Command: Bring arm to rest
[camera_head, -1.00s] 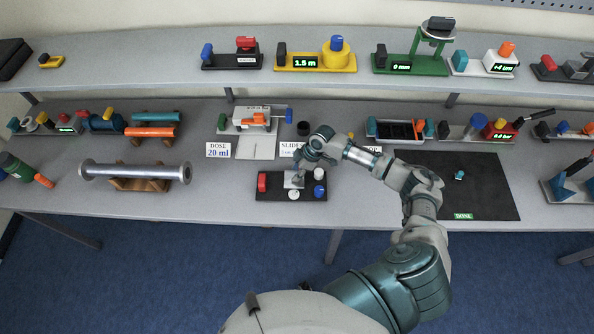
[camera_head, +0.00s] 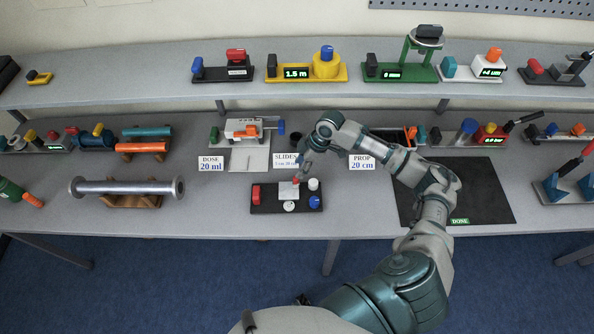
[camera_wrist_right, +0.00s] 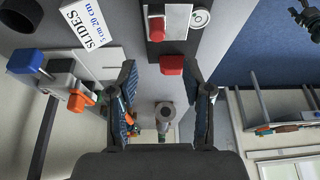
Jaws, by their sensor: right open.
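My right gripper (camera_head: 303,172) hangs over the table's front middle, just above a small black stand (camera_head: 265,197). The stand has a red block (camera_head: 256,196), a pale plate (camera_head: 288,190), white knobs and a blue knob (camera_head: 314,202). In the right wrist view, my right gripper (camera_wrist_right: 163,85) has its two fingers spread wide with nothing held between them. The black stand (camera_wrist_right: 156,50) with its red parts shows beyond the fingertips there. My left gripper is not in view.
Label cards, one reading SLIDES (camera_head: 286,161), stand behind the black stand. A metal pipe (camera_head: 125,187) lies on a wooden cradle to the left. A black mat (camera_head: 490,195) lies to the right, partly behind my arm. A raised shelf (camera_head: 130,90) with devices runs along the back.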

